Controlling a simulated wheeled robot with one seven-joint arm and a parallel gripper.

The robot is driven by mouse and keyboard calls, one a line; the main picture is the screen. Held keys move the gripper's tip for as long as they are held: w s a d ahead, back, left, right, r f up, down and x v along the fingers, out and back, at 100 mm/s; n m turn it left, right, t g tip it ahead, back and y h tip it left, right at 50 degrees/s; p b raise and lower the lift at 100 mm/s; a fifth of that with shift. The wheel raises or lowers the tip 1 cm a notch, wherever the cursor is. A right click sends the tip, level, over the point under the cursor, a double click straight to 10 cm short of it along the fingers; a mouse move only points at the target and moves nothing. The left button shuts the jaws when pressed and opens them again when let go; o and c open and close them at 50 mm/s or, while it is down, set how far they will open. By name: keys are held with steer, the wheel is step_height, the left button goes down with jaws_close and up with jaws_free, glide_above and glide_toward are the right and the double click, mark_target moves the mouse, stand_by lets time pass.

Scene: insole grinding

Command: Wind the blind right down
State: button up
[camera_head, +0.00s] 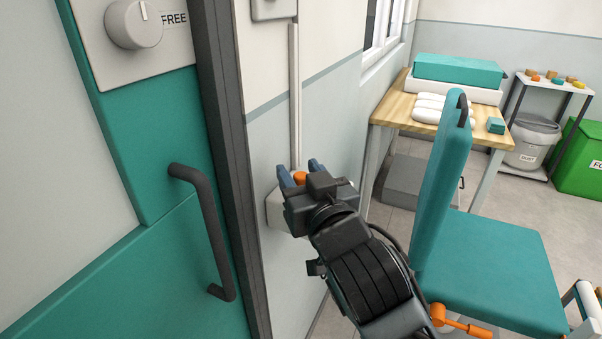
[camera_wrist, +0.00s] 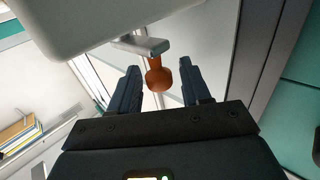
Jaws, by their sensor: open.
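The blind's winder is a white box (camera_head: 277,211) low on the wall, partly hidden behind my gripper. In the wrist view it is the large pale block (camera_wrist: 110,18) at the top. A short grey crank arm (camera_wrist: 147,46) sticks out from it and carries an orange knob (camera_wrist: 158,76). The knob (camera_head: 300,177) also shows in the head view. My gripper (camera_head: 301,170) is open, with its two blue-grey fingers on either side of the knob. In the wrist view, gaps show between the knob and both fingers. The blind itself cannot be made out.
A teal door with a dark handle (camera_head: 206,232) stands close on the left, beside its dark frame (camera_head: 222,130). A teal chair (camera_head: 490,262) is right of my arm. A wooden table (camera_head: 394,107) stands behind it, below the window (camera_head: 381,24).

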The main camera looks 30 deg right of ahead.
steer(key=shift+r, duration=0.1)
jaws_close()
